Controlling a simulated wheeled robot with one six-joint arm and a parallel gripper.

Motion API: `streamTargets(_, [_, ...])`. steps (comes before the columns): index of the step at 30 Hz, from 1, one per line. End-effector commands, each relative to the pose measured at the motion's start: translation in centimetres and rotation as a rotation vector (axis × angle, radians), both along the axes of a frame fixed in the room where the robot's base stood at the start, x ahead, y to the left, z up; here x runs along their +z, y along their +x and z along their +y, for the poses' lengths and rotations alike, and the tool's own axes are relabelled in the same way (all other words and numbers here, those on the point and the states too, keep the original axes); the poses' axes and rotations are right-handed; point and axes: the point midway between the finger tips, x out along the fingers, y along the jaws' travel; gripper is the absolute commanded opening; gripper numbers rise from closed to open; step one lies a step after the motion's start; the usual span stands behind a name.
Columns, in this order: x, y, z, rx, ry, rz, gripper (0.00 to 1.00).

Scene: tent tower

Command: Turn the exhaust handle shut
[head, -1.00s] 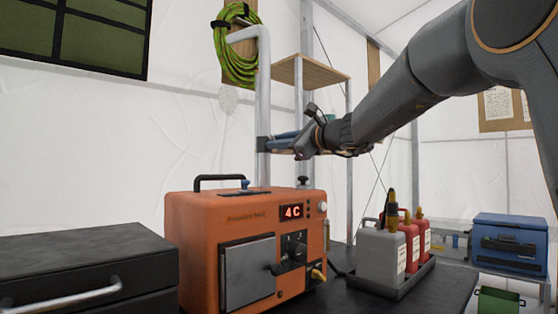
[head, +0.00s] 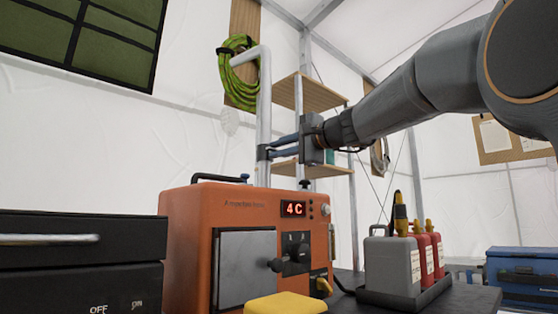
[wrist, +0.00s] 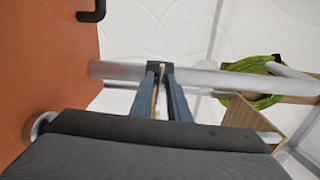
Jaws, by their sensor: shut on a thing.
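The grey exhaust pipe (head: 264,100) rises behind the orange heater box (head: 190,240) and bends left at its top. A dark collar (head: 263,152) sits around it at mid height. My gripper (head: 275,150) reaches in from the right with its two blue fingers at the collar. In the wrist view, my gripper (wrist: 160,85) is shut on a thin pale handle (wrist: 157,98) that runs between the fingers towards the dark collar (wrist: 160,68) on the pipe (wrist: 210,78). In the head view the fingers hide most of the handle.
The orange box shows "4 C". Grey and red canisters (head: 392,262) stand in a tray to its right. A wooden shelf (head: 310,92) and a green hose coil (head: 238,70) are close behind. A black case (head: 80,235) and a yellow object (head: 285,303) are in front.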

Motion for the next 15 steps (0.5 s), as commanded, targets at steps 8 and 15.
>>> streamTargets(8, [-0.17,0.06,0.0,0.0,-0.049,-0.044,0.0])
streamTargets(15, [-0.11,0.03,0.0,0.0,-0.056,-0.05,0.0])
